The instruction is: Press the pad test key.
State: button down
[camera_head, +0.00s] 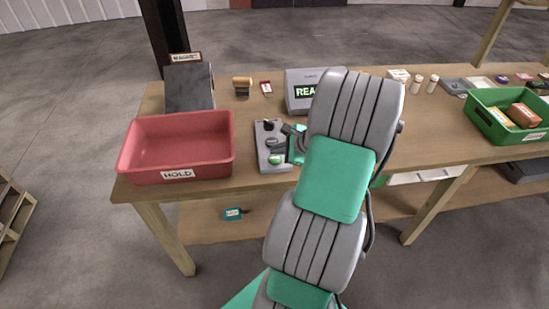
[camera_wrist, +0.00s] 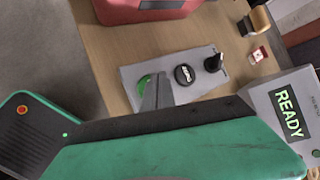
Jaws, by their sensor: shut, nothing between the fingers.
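A grey control panel (camera_head: 263,138) lies on the workbench. It carries a green button (camera_head: 276,159), a black round button and a black knob (camera_head: 268,125). In the wrist view, the black button (camera_wrist: 184,74) has small white lettering, and the green button (camera_wrist: 145,82) is partly covered by my fingers. I cannot read which key is the pad test. My gripper (camera_wrist: 159,82) is shut and empty, with its fingertips over the panel between the green and black buttons. Contact cannot be told. In the head view, my gripper (camera_head: 286,143) is partly hidden by my arm.
A grey display unit reading READY (camera_wrist: 287,107) stands right of the panel. A red HOLD bin (camera_head: 178,174) is to the left. A tan roll (camera_head: 242,83) and small red-white item (camera_head: 266,88) sit behind. A green bin (camera_head: 482,97) is at far right.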

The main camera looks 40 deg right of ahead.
aim_at(277, 159)
jog(key=shift+f, duration=0.1)
jog(key=shift+f, duration=0.3)
jog(key=shift+f, duration=0.45)
dwell(0.9)
jog(key=shift+r+p, duration=0.65)
jog(key=shift+r, duration=0.2)
jog(key=shift+r, duration=0.1)
notch_tip(277, 159, up, 5)
jog(key=p, duration=0.5)
